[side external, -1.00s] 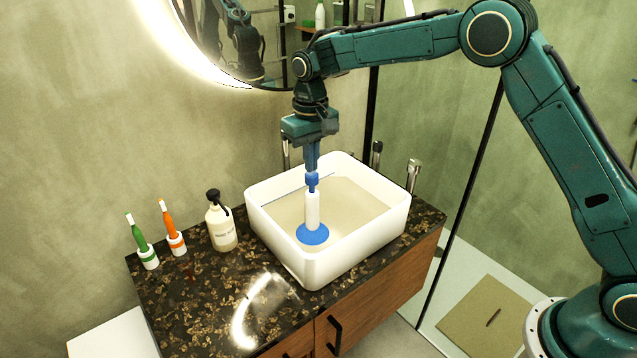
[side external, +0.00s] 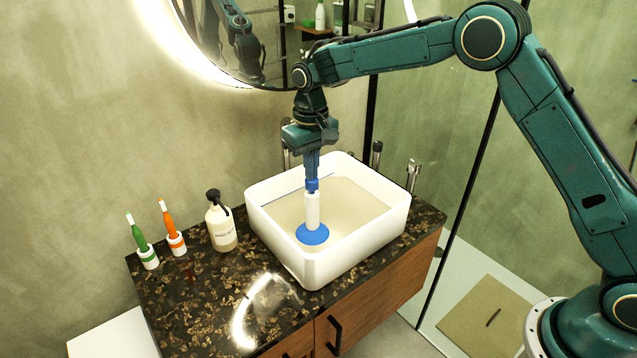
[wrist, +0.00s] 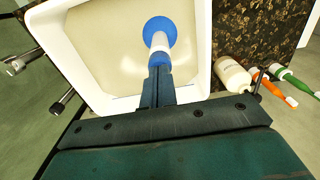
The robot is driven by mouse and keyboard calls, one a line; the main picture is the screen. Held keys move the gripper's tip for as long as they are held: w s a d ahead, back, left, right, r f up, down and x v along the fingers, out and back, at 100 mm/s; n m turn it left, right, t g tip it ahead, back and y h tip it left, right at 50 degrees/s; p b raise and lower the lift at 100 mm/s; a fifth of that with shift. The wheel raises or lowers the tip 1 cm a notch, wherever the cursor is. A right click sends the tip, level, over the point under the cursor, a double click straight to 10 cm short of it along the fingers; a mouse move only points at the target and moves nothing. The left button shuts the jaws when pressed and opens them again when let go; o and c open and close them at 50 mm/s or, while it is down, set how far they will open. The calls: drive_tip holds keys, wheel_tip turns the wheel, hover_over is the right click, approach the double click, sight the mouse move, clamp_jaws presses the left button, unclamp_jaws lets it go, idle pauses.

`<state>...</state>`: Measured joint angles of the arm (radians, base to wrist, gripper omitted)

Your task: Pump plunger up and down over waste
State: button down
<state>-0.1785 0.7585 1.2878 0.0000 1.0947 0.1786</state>
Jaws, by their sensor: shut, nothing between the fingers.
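The plunger stands upright in the white basin (side external: 290,262), with a blue cup (side external: 312,234) at the bottom, a white body (side external: 312,210) and a blue top knob (side external: 312,185). The knob sits right down on the body. My gripper (side external: 312,176) is shut, pointing down, its fingertips at the top of the knob and nothing between them. In the wrist view the shut gripper (wrist: 158,70) lines up with the plunger's blue cup (wrist: 160,29). The waste is hidden, apparently under the cup. The basin looks filled with cloudy beige liquid.
Metal taps (side external: 413,174) stand behind the basin. A lit mirror (side external: 245,50) hangs on the wall behind my arm.

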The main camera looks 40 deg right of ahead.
drive_tip(key=shift+r, duration=1.5)
drive_tip(key=shift+f, duration=0.25)
drive_tip(key=shift+f, duration=1.55)
drive_tip(key=shift+r, duration=1.8)
drive_tip(key=shift+r, duration=0.15)
